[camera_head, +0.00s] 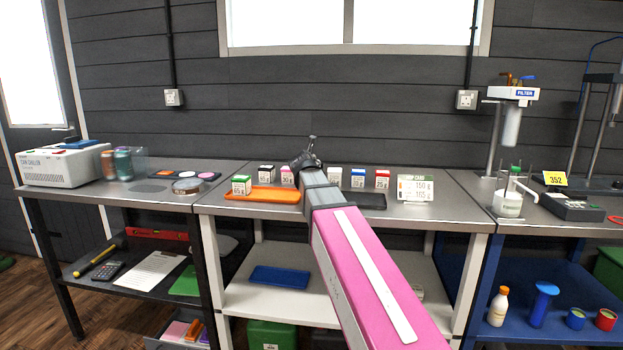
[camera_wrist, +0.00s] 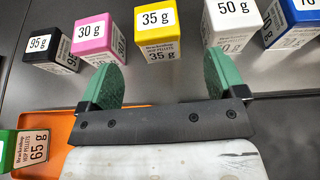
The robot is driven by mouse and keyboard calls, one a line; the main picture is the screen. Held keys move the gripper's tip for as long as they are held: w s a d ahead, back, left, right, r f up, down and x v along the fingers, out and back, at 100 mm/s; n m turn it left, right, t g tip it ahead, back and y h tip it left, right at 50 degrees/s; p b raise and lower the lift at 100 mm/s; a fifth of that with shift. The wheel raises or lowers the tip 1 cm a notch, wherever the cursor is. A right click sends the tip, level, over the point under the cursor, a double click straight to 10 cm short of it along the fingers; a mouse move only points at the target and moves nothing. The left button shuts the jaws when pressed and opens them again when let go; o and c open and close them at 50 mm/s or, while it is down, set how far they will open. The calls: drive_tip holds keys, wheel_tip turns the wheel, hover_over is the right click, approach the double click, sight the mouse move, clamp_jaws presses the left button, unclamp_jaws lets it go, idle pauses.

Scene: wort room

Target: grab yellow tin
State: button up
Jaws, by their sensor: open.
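The yellow tin (camera_wrist: 156,27) is a small box labelled 35 g, standing upright in the top middle of the wrist view. In the head view it is hidden behind my arm and gripper (camera_head: 308,150). In the wrist view my gripper (camera_wrist: 162,62) has its two green fingers apart, one to each side of the yellow tin's lower front. Nothing is held. The tin appears ahead of the fingers; I cannot tell whether its front edge is between the tips.
The pink tin (camera_wrist: 98,38) and black tin (camera_wrist: 50,50) stand left of the yellow one; the white tin (camera_wrist: 232,22) and blue tin (camera_wrist: 292,22) stand right. A green-topped tin (camera_head: 241,185) is on the orange tray (camera_head: 282,196). A red tin (camera_head: 382,179) and sign (camera_head: 415,188) are farther right.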

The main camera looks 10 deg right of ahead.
drive_tip(key=x, duration=1)
drive_tip(key=shift+a+f, duration=0.15)
drive_tip(key=shift+a, duration=0.1)
drive_tip(key=shift+c, duration=0.3)
drive_tip(key=c, duration=1)
